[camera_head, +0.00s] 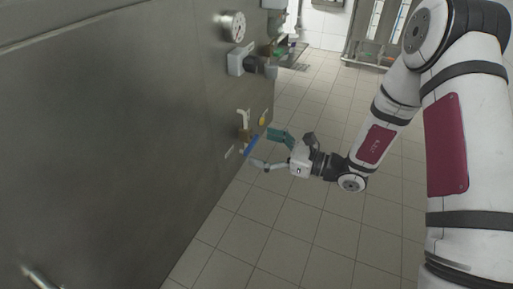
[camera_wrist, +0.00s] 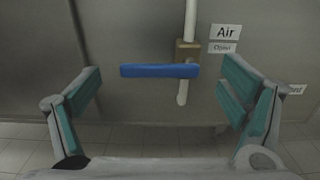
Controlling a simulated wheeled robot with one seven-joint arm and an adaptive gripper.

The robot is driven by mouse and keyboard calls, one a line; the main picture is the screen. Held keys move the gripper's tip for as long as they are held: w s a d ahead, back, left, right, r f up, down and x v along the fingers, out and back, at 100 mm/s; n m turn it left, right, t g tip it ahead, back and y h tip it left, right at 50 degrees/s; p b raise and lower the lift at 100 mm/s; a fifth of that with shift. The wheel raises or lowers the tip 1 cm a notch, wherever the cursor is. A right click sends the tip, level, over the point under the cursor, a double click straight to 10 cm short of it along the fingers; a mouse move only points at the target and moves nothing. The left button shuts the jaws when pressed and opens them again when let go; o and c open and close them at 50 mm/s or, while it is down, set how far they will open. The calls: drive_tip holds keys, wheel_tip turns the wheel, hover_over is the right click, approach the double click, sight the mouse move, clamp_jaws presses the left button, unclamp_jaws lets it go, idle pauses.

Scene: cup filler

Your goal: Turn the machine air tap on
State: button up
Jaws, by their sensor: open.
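The air tap is a brass valve on a white pipe with a blue lever handle. In the wrist view the blue handle (camera_wrist: 159,71) lies level, reaching left from the brass valve body (camera_wrist: 187,50). A label reading "Air" (camera_wrist: 226,32) is at the upper right of it. My gripper (camera_wrist: 160,92) is open and empty, with one teal-padded finger on each side of the handle, apart from it. In the head view my gripper (camera_head: 267,150) is close to the blue handle (camera_head: 251,145) beside the metal panel.
The large metal panel (camera_head: 110,130) fills the left. A round gauge (camera_head: 233,26) and a white-and-black fitting (camera_head: 245,62) project from it above the tap. The tiled floor (camera_head: 300,220) is clear below my arm. A second label (camera_wrist: 295,90) is partly hidden by my right finger.

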sight(251, 145)
drive_tip(key=shift+x, duration=1.1)
drive_tip(key=c, duration=1.7)
drive_tip(key=shift+r, duration=0.1)
